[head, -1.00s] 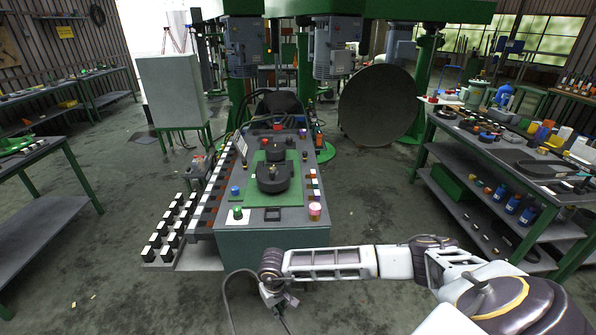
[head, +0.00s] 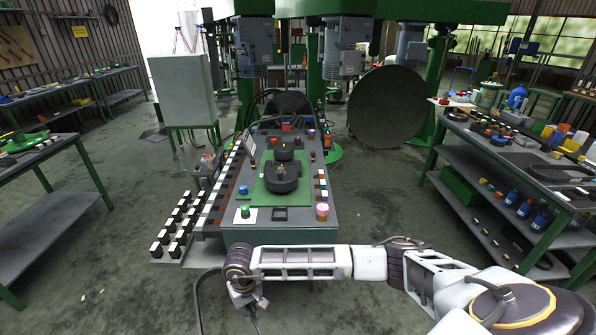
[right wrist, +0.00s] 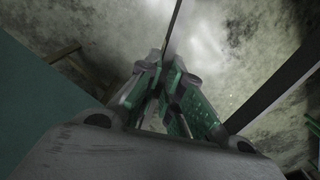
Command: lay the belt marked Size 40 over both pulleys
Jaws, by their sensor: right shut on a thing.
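My right gripper (head: 248,298) hangs in front of the near edge of the workbench, low and left of its middle. It is shut on a dark belt (head: 197,296), whose loop hangs down on both sides of the fingers. The belt also shows in the right wrist view as dark strips (right wrist: 272,92) running away from the closed fingers (right wrist: 165,92). No size mark is readable on it. The near pulley (head: 282,177) and the far pulley (head: 284,151), both dark, sit on the green plate (head: 259,193) on the bench. My left gripper is out of view.
The bench (head: 280,238) also carries a green button (head: 245,211), a pink-topped cylinder (head: 322,211) and small coloured blocks. White-topped blocks (head: 172,224) stand in rows to its left. A cluttered side table (head: 462,131) stands at the right. Open floor lies between.

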